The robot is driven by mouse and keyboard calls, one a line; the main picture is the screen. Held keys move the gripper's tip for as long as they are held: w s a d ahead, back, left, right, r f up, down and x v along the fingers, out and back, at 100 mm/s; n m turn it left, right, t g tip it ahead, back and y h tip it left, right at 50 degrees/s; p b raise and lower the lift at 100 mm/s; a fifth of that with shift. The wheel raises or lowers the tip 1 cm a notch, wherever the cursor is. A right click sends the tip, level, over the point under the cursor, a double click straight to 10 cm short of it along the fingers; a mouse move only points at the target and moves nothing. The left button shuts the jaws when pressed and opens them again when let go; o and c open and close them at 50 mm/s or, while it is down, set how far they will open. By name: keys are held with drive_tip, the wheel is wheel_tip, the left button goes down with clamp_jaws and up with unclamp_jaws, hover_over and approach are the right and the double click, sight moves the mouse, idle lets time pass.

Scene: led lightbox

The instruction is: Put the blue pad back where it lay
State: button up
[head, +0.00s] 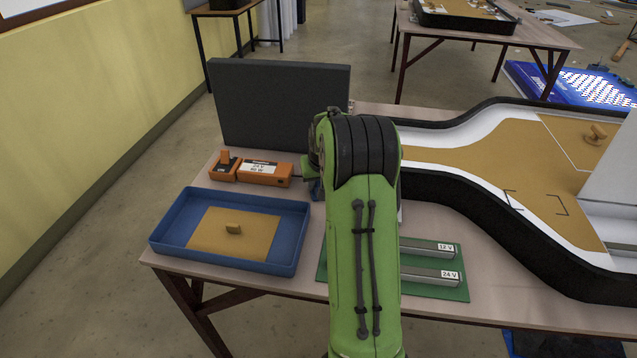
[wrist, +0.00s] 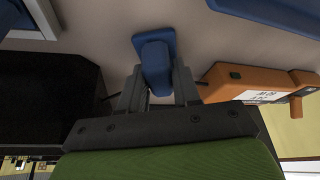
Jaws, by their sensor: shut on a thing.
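The blue pad (wrist: 155,58) has a flat plate and a narrower grip block. In the wrist view my gripper (wrist: 158,88) is shut on the grip block, with the plate beyond the fingertips. In the head view only a small blue patch of the pad (head: 316,190) shows left of my green arm, which hides most of my gripper. I cannot tell whether the pad touches the table.
An orange 24 V power unit (head: 267,172) lies behind the tray, left of the pad. A dark upright panel (head: 280,105) stands behind it. A green board (head: 450,291) with 12 V and 24 V bars lies at right. A large black-walled channel letter (head: 480,155) fills the table's right.

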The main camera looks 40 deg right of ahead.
drive_tip(key=o, duration=1)
drive_tip(key=shift+f, duration=0.15)
drive_tip(key=shift+r, duration=0.4)
drive_tip(key=p+v, duration=0.4)
drive_tip(key=v, duration=0.8)
drive_tip(key=s+a+r+n, duration=0.1)
drive_tip(key=s+a+r, duration=0.2)
drive_tip(key=a, duration=0.5)
drive_tip(key=s+a+r+n, duration=0.2)
drive_tip(key=s+a+r, duration=0.15)
drive_tip(key=a, duration=0.45)
drive_tip(key=s+a+n, duration=0.1)
drive_tip(key=s+a, duration=0.3)
drive_tip(key=s, duration=0.1)
drive_tip(key=s+a+n+t+y, duration=0.1)
drive_tip(key=s+a, duration=0.3)
drive_tip(key=s, duration=0.1)
drive_tip(key=s+a+f+n+y, duration=0.1)
drive_tip(key=s+a, duration=0.3)
drive_tip(key=s, duration=0.1)
drive_tip(key=shift+s+t, duration=0.25)
drive_tip(key=shift+t, duration=0.05)
